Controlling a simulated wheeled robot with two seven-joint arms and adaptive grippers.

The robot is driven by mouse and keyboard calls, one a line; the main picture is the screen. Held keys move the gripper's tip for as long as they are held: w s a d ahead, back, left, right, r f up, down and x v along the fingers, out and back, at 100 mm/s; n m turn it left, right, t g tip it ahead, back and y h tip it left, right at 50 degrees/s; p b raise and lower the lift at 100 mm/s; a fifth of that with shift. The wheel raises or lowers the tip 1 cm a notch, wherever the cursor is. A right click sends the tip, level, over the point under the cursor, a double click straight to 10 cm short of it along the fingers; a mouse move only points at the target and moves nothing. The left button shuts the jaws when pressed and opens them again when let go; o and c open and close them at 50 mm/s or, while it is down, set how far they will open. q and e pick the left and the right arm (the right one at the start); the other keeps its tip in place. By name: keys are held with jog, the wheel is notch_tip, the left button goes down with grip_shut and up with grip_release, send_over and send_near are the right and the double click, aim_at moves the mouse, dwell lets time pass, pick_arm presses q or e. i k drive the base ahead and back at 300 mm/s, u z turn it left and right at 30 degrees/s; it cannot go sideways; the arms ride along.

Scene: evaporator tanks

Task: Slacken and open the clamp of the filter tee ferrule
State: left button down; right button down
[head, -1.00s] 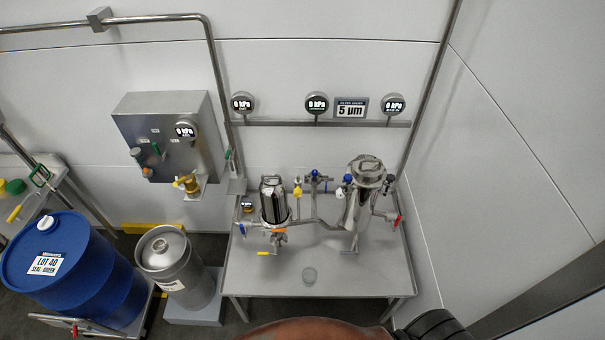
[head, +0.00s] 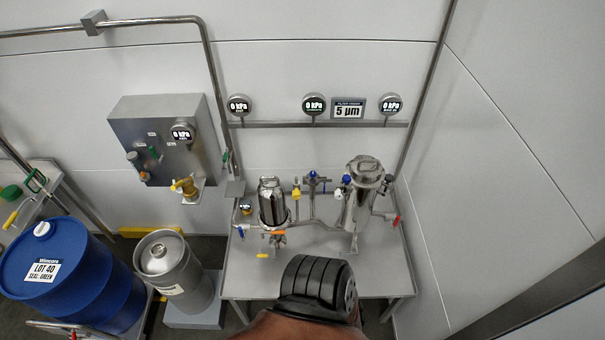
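A small steel filter housing (head: 271,200) stands upright at the left on the steel bench, with pipework and an orange-handled valve (head: 278,233) under it. A ring-like joint (head: 275,223) shows at its base. The filter tee and its ferrule clamp are too small to make out, so I cannot tell whether the clamp is shut. A larger steel vessel (head: 358,205) stands to the right, joined by pipes. A black ribbed part of my arm covers the bench's front middle. No gripper fingers show in the head view.
The bench (head: 245,285) is bare at its front left. A steel keg (head: 165,262) and a blue drum (head: 70,270) stand left of it. Several wall gauges, including one at the left (head: 238,106), read 0 kPa. A wall closes off the right.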

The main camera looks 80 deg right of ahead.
aim_at(309, 183)
jog(key=i, duration=1.1)
jog(key=z, duration=1.55)
